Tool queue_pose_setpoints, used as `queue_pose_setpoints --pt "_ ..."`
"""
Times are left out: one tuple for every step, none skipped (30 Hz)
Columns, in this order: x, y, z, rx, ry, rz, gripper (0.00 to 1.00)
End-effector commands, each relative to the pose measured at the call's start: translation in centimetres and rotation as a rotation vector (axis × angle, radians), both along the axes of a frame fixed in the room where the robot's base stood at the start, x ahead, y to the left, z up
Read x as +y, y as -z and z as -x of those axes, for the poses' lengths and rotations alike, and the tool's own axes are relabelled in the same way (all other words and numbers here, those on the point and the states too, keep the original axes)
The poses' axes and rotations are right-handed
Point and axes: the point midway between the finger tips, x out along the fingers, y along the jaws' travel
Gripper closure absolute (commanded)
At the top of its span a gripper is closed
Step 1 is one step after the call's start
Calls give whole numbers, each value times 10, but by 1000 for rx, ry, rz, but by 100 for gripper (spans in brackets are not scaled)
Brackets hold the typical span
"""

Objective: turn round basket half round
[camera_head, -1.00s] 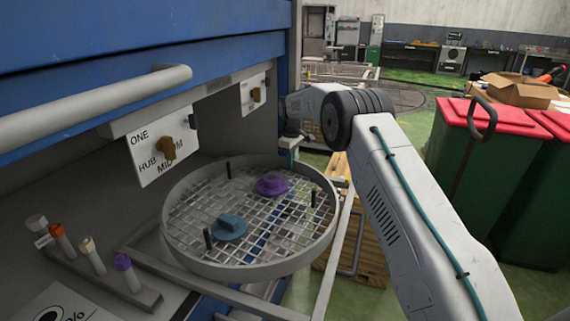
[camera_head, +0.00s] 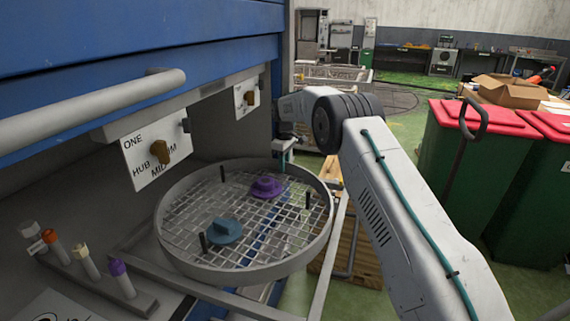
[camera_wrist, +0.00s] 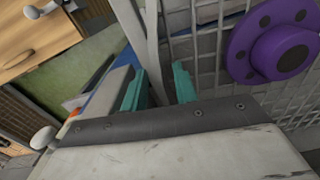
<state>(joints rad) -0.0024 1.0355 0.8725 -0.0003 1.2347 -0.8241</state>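The round basket (camera_head: 178,256) is a grey ring with a wire-mesh floor and several dark upright posts. A blue flanged hub (camera_head: 224,231) and a purple flanged hub (camera_head: 267,187) sit on its mesh; the purple hub (camera_wrist: 283,50) also shows in the wrist view. My gripper (camera_head: 285,150) is at the basket's far right rim. In the wrist view, my gripper's teal fingers (camera_wrist: 159,88) stand apart with the basket rim (camera_wrist: 153,45) between them. A gap shows beside the right finger. Contact with the left finger is unclear.
A blue-fronted cabinet (camera_head: 110,45) with a grey bar handle (camera_head: 95,105) stands left and above the basket. A rack with several capped tubes (camera_head: 90,267) lies front left. Grey rails (camera_head: 335,250) run under and beside the basket. Green bins (camera_head: 455,170) stand right.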

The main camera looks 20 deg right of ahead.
Motion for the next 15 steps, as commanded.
queue_pose_setpoints --pt "0 -5 0 -3 0 0 71" --pt "0 -8 -1 -3 0 0 71" --pt "0 -14 -1 -4 0 0 71" --pt "0 -20 -1 -6 0 0 71" --pt "0 -25 -1 -5 0 1 71" --pt "0 -32 -1 -6 0 0 71" --pt "0 -37 -1 -6 0 0 71" --pt "0 -42 0 -4 0 0 71" --pt "0 -49 0 -4 0 1 71" --pt "0 -54 0 -4 0 0 71" --pt "0 -58 0 -4 0 0 71" --pt "0 -64 0 -4 0 1 71" --pt "0 -67 0 -4 0 1 71" --pt "0 -69 0 -3 0 0 71" --pt "0 -72 0 -2 0 1 71"
